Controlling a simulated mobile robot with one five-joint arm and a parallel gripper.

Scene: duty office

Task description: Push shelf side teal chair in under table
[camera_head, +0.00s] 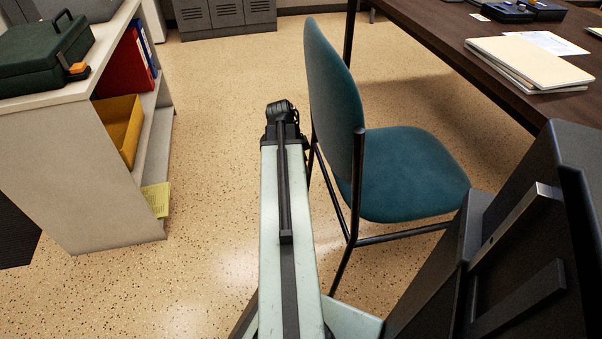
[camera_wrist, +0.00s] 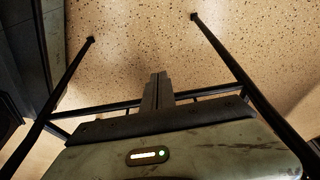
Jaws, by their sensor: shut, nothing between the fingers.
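The teal chair (camera_head: 414,172) stands upright on black tube legs, right of my arm in the head view. Its backrest (camera_head: 335,100) is on the left side and its seat extends right toward the dark table (camera_head: 450,40). Most of the seat shows outside the table edge. My arm reaches forward beside the backrest; its dark end is close to the backrest's left side, and contact cannot be told. In the wrist view my gripper (camera_wrist: 158,88) is shut and empty, with black chair legs (camera_wrist: 222,52) to either side and a crossbar close by. The fingertips are hidden in the head view.
A low shelf (camera_head: 110,190) with binders, a yellow file box and a green case (camera_head: 45,55) stands at left. Papers (camera_head: 528,62) lie on the table. Grey lockers (camera_head: 225,12) stand at the back. Speckled floor is clear between shelf and chair.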

